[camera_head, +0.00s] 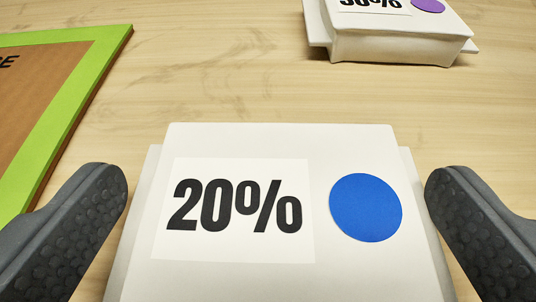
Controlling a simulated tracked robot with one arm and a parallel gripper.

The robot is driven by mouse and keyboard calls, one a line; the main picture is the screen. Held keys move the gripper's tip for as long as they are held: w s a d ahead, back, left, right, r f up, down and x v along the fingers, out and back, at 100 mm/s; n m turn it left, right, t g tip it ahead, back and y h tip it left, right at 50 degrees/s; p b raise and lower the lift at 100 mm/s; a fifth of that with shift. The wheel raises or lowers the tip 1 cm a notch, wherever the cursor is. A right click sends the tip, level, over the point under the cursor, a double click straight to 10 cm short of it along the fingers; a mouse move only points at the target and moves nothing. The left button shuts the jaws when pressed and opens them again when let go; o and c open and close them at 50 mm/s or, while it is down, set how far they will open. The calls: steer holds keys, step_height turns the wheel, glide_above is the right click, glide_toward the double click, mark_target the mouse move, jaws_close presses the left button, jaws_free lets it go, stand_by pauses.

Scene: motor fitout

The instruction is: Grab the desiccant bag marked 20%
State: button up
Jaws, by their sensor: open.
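The desiccant bag marked 20% (322,258) is a white bag with a black "20%" label and a blue dot. It lies at the bottom centre of the view, and its near end is cut off by the frame edge. My gripper (276,190) is open, with one dark padded finger on each side of the bag. A gap shows between the right finger and the bag, and a narrow one between the left finger and the bag. Nothing is gripped.
A second white bag (395,47) with a purple dot lies at the top right; its label is partly cut off and seems to read 30%. A brown board with a green border (75,85) lies at the left. The wooden table between them is clear.

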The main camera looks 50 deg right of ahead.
steer(key=shift+w+d+f, duration=0.3)
steer(key=shift+d+f, duration=0.15)
steer(key=shift+d, duration=0.05)
steer(key=shift+w+d, duration=0.15)
steer(key=shift+w, duration=0.05)
steer(key=shift+r, duration=0.1)
steer(key=c, duration=1)
steer(key=shift+r, duration=0.1)
